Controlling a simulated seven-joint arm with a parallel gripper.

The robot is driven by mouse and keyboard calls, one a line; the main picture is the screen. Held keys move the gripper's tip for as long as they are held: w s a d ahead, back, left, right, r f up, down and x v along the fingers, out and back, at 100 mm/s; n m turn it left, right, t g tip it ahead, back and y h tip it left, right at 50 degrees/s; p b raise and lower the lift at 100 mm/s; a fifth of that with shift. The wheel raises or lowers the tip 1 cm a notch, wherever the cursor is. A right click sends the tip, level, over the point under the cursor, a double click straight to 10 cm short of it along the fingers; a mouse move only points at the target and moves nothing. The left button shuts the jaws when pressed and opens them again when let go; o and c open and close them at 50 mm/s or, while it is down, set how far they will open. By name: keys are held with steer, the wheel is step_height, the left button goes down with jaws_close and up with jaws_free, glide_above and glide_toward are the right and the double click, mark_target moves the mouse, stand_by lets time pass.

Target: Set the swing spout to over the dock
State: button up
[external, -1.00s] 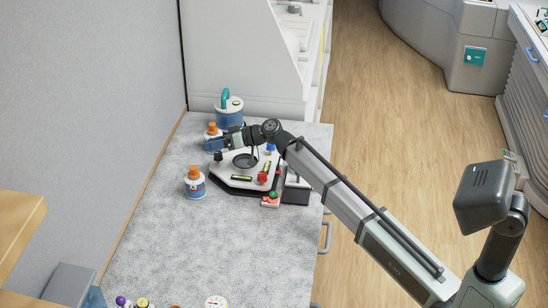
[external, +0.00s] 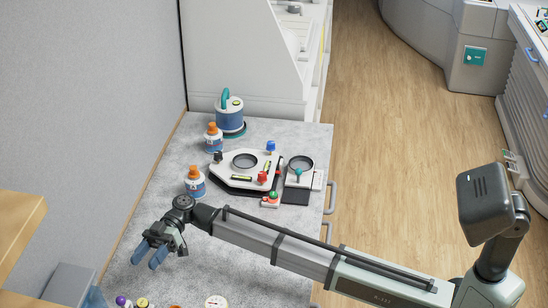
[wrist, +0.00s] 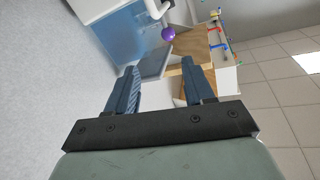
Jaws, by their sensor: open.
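A white plate-like fixture (external: 230,176) with a dark round opening, a blue knob (external: 270,147) and a red knob (external: 262,178) sits on the grey bench. To its right is a dark unit with a ring (external: 300,164) and a teal knob (external: 298,175). A dark bar (external: 278,170) lies between them. I cannot tell which part is the swing spout or the dock. My gripper (external: 150,254) is open and empty, well in front of and left of the fixture. Its spread blue fingers also show in the wrist view (wrist: 160,68).
Two orange-capped bottles (external: 195,183) (external: 213,138) and a blue-and-white canister (external: 230,115) stand left of and behind the fixture. A red-and-green button (external: 272,200) sits in front of it. A purple ball (external: 121,300) and a dial (external: 216,302) are at the near edge.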

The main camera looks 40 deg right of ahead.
mark_target(132, 291)
steer(key=shift+n+g, duration=0.4)
steer(key=x, duration=1.5)
steer(key=shift+s, duration=0.55)
steer(key=shift+c, duration=0.4)
jaws_close()
